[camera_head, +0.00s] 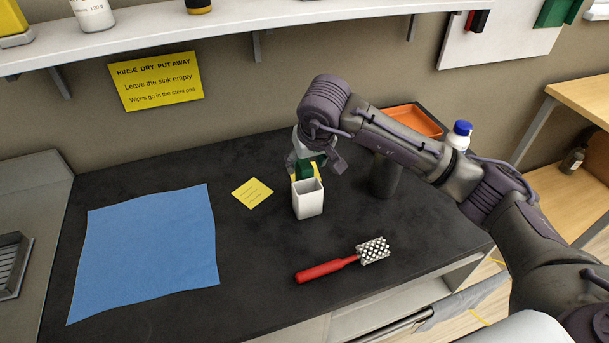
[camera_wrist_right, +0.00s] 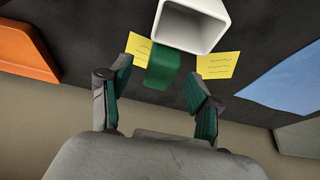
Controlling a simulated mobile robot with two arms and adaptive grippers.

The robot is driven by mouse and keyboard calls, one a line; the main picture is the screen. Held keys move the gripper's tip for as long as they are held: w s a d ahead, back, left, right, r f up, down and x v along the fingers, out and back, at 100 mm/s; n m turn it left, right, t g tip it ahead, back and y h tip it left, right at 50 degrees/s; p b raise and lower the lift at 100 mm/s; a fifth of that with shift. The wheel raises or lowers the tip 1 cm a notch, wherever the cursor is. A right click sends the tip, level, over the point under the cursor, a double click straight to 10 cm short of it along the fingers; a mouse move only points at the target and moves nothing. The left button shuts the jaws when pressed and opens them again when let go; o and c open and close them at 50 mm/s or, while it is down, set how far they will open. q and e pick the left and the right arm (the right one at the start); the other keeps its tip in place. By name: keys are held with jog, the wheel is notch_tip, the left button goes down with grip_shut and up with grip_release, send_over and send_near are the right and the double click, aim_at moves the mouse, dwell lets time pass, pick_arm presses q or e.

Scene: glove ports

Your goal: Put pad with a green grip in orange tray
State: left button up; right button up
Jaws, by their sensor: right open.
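A green block (camera_wrist_right: 163,68), seemingly the pad's green grip, stands close beside a white open-topped container (camera_wrist_right: 192,25) in the right wrist view. In the head view, green (camera_head: 306,170) shows just behind the same white container (camera_head: 308,200), partly hidden by my gripper. The pad part itself I cannot make out. My right gripper (camera_head: 310,162) is over that spot; in the wrist view its open fingers (camera_wrist_right: 158,95) lie on either side of the green block, apart from it. The orange tray (camera_head: 412,119) sits at the back right, partly behind my right arm; its edge shows in the wrist view (camera_wrist_right: 25,52). My left gripper is out of view.
A blue cloth (camera_head: 150,250) lies at left and a yellow note (camera_head: 252,193) lies left of the container. A red-handled brush-like tool (camera_head: 345,262) lies in front. A blue-capped bottle (camera_head: 460,134) stands near the tray. A shelf (camera_head: 230,30) overhangs the back.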

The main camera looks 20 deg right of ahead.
aim_at(305, 164)
jog(key=x, duration=0.3)
jog(key=shift+w+f+p, duration=0.1)
jog(key=shift+p, duration=0.25)
jog(key=shift+c, duration=0.3)
jog(key=c, duration=1.1)
grip_shut()
